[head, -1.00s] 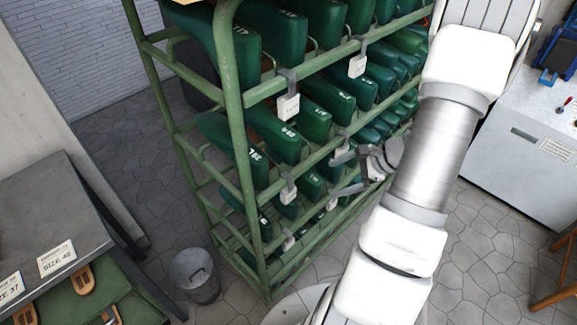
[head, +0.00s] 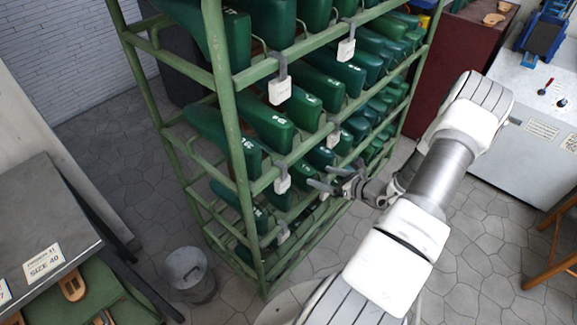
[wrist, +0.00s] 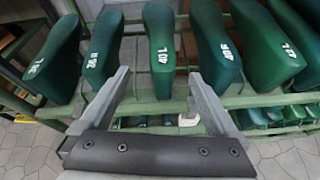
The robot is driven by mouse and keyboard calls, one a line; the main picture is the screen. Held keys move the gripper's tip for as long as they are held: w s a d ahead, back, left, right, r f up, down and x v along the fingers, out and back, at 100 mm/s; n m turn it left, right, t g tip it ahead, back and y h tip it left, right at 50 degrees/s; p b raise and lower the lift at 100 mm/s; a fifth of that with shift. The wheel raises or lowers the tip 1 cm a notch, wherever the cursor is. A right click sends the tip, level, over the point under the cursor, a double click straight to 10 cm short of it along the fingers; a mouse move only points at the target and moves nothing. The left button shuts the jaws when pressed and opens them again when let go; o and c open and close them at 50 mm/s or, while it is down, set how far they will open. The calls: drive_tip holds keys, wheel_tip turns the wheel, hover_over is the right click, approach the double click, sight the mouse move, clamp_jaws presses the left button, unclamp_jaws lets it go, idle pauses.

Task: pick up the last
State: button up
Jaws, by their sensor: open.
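Several green shoe lasts with white size marks hang in rows on a green metal rack (head: 222,110). In the wrist view, a last marked like "40 L" (wrist: 160,50) is in the middle, just beyond and between my gripper's fingertips. A last marked like "40 R" (wrist: 217,50) is to its right, and another (wrist: 105,48) is to its left. My gripper (wrist: 158,76) is open and empty, with its fingers pointing at the row. In the head view my gripper (head: 319,177) is at the rack's front side, by a lower row. Which last the task means cannot be told.
White tags (head: 280,91) hang from the rack's rails. A grey bin (head: 190,272) stands on the floor at the rack's left foot. A dark table (head: 45,215) is at left, a light cabinet (head: 535,130) at right. Stone floor is clear between rack and cabinet.

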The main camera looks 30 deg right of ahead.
sight(300, 168)
drive_tip(key=b+x, duration=0.2)
drive_tip(key=x, duration=0.8)
drive_tip(key=shift+w+f+b, duration=0.2)
drive_tip(key=shift+b, duration=0.1)
drive_tip(key=c, duration=1.3)
drive_tip(key=shift+r, duration=0.1)
drive_tip(key=shift+c, duration=0.7)
drive_tip(key=shift+r, duration=0.1)
